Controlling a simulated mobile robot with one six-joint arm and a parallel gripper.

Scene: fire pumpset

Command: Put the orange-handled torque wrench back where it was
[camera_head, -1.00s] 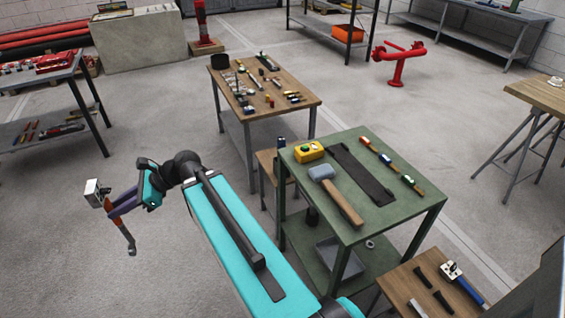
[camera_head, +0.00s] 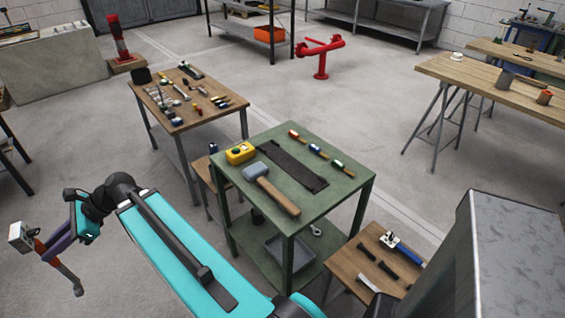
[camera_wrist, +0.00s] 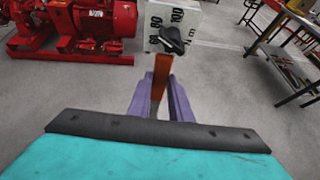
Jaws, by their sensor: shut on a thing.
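The orange-handled torque wrench (camera_head: 40,246) is held out at the left edge of the head view. My gripper (camera_head: 54,243) is shut on it, off the floor and clear of every table. The lower part of the handle is partly hidden by the fingers. The pictures do not show which spot the wrench came from.
A green cart (camera_head: 335,197) carries a mallet (camera_head: 272,188), a yellow box (camera_head: 240,153), a black mat (camera_head: 285,165) and small tools. A wooden tool table (camera_head: 178,125) stands behind it. A low wooden table (camera_head: 345,265) stands at right. A grey metal surface (camera_head: 520,250) is close at right.

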